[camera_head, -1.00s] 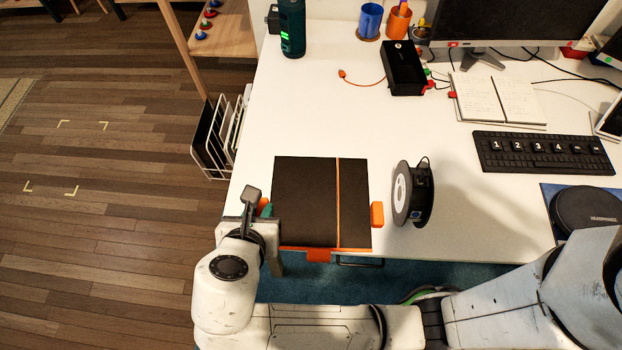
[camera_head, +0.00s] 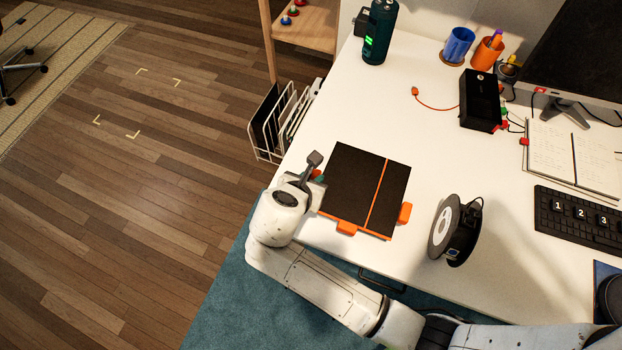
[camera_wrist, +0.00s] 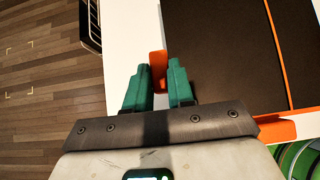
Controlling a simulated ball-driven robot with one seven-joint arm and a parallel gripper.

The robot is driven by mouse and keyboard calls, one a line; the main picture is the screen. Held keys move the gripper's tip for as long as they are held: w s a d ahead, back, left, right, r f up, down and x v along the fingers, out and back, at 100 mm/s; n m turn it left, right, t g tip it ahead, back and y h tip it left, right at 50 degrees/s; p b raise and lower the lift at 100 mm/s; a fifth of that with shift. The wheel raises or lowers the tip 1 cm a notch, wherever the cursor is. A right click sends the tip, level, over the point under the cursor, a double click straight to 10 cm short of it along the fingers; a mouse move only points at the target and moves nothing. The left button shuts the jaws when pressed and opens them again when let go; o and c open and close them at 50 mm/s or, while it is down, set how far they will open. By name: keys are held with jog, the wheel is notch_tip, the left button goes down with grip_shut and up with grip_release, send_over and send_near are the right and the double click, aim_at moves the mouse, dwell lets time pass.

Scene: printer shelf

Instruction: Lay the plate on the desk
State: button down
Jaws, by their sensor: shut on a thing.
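The plate (camera_head: 349,187) is a flat black square with an orange stripe and orange tabs. It is over the front left part of the white desk (camera_head: 436,165), level or nearly so. Whether it touches the desk I cannot tell. My gripper (camera_head: 317,178) is at the plate's left side. In the wrist view, the green fingertips of my gripper (camera_wrist: 160,78) are shut on an orange tab (camera_wrist: 157,60) of the plate (camera_wrist: 213,45). The head view mostly hides the fingers behind my wrist.
A filament spool (camera_head: 454,228) stands close to the plate's right side. Behind are a green bottle (camera_head: 376,32), a black box (camera_head: 481,99) and a red-tipped cable (camera_head: 415,91). A keyboard (camera_head: 580,217) lies to the right. A wire rack (camera_head: 279,122) is beyond the desk's left edge.

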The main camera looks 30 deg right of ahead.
aim_at(311, 176)
jog(key=w+f, duration=0.1)
jog(key=w+d+f, duration=0.1)
jog(key=f, duration=0.1)
jog(key=shift+w+d, duration=0.15)
jog(key=shift+f, duration=1.55)
jog(key=c, duration=1)
grip_release()
jog(key=shift+f, duration=0.1)
jog(key=v, duration=1.2)
